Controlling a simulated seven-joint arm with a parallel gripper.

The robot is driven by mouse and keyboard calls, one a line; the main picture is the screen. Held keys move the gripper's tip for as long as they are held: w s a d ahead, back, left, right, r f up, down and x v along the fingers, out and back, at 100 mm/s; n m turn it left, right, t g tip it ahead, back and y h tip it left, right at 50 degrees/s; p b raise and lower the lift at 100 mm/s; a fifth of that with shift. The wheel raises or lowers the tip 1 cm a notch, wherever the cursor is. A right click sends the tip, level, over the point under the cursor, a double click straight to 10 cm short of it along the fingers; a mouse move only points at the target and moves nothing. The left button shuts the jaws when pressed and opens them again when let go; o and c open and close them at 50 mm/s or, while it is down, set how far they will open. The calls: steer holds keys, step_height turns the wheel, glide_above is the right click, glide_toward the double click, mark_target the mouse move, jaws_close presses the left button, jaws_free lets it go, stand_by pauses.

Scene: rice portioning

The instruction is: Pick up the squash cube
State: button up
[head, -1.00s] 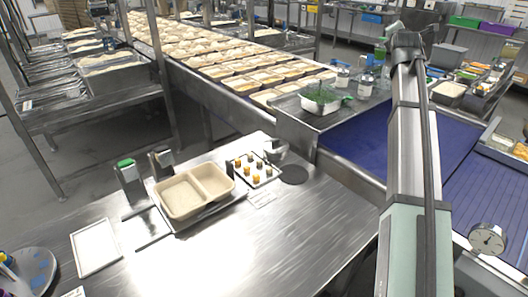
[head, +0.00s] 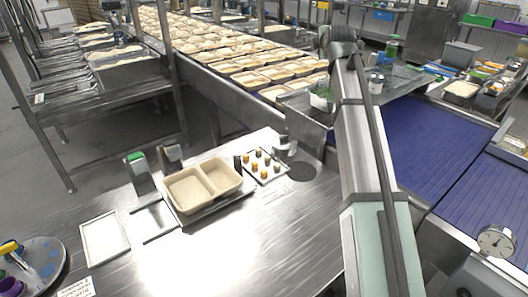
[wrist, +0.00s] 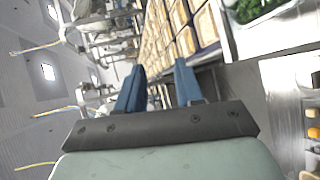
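I cannot tell for sure which is the squash cube; an orange one (wrist: 313,132) shows at the right edge of the wrist view, partly cut off. My gripper (wrist: 158,78) shows in the wrist view with its two blue fingers apart and nothing between them. It points away from the cubes, toward the room and the rows of filled trays. In the head view my arm rises at the right and the gripper is hidden.
A beige two-compartment container (head: 203,186) stands left of the cube tray. A flat white-rimmed tray (head: 104,238) lies further left. A grey metal object (head: 286,147) stands just behind the cubes. The steel table's front is bare. A blue conveyor (head: 425,150) runs at the right.

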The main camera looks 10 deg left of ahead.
steer(key=s+a+f+m+g, duration=0.35)
steer(key=a+f+m, duration=0.25)
steer(key=f+m, duration=0.25)
steer(key=m+g+h, duration=0.2)
steer(key=m+g, duration=0.9)
steer(key=m, duration=1)
glide_toward(264, 171)
steer(key=f, duration=0.3)
steer(key=shift+w+a+f, duration=0.1)
steer(key=shift+w+f, duration=0.1)
steer(key=shift+f, duration=0.1)
steer(key=shift+s+f, duration=0.2)
steer(key=shift+f, duration=2.35)
jaws_close()
